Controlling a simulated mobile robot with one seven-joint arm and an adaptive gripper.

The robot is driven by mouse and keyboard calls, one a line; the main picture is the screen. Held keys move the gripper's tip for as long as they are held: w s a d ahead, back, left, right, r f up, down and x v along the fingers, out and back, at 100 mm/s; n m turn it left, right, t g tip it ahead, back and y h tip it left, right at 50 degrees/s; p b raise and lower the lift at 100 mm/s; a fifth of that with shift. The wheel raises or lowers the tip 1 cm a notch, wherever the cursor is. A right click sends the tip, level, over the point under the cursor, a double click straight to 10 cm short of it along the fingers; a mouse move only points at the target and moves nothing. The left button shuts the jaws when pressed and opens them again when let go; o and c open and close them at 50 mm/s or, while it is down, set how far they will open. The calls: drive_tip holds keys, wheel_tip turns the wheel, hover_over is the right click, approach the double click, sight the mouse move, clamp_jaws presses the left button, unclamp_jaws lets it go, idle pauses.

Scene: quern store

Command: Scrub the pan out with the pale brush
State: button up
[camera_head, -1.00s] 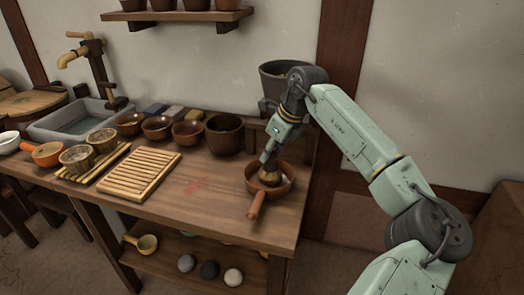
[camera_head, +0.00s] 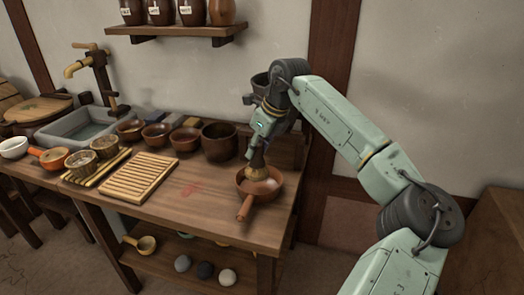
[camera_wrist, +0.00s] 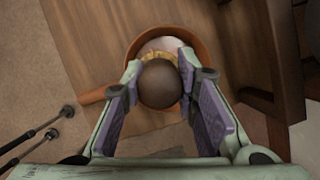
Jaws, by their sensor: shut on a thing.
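The pan (camera_head: 275,183) is a reddish-brown bowl-shaped pan with a stubby handle (camera_head: 245,207) toward the table's front edge. My gripper (camera_head: 258,151) is above it, pointing down and shut on the brush (camera_head: 257,172). In the wrist view, the brush's round dark knob (camera_wrist: 158,84) sits between my fingers, hiding much of the head. Yellowish bristles show past the knob, over the pan's whitish inside (camera_wrist: 165,44). The pan's orange rim (camera_wrist: 205,55) shows around them. I cannot tell whether the bristles touch the pan floor.
A slatted wooden rack (camera_head: 139,177) lies left of the pan, with a reddish stain (camera_head: 191,189) between. Brown bowls (camera_head: 156,135) and a dark pot (camera_head: 220,139) stand behind. A stone sink (camera_head: 78,127) is at the back left.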

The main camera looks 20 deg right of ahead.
drive_tip(key=shift+r+p, duration=0.4)
drive_tip(key=shift+r, duration=0.7)
